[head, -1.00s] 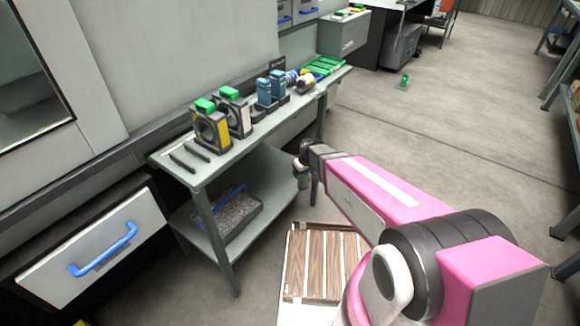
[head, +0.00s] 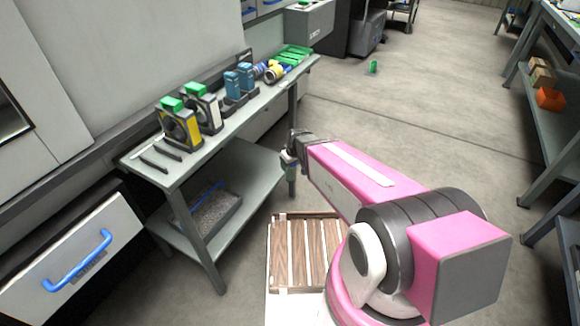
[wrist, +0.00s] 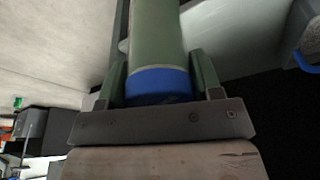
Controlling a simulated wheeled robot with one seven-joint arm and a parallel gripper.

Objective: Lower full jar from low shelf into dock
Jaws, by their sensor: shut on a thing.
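My gripper (wrist: 160,84) is shut on a jar (wrist: 155,30) with a grey-green body and a blue band (wrist: 158,86) at the end nearest the palm. One finger lies along each side of it. In the head view my gripper (head: 296,147) is off the right side of the workbench, with the jar (head: 288,162) small and partly hidden under it. The jar is held clear of the bench. The low shelf (head: 235,165) is the bench's lower level. I cannot tell which fixture is the dock.
On the bench top (head: 190,165) stand a yellow-fronted unit (head: 184,130), a white-fronted unit (head: 209,112), blue containers (head: 238,80) and green pieces (head: 293,54). A bin (head: 212,208) sits on the low shelf. Open floor lies right; shelving (head: 560,130) holds an orange bin (head: 549,98).

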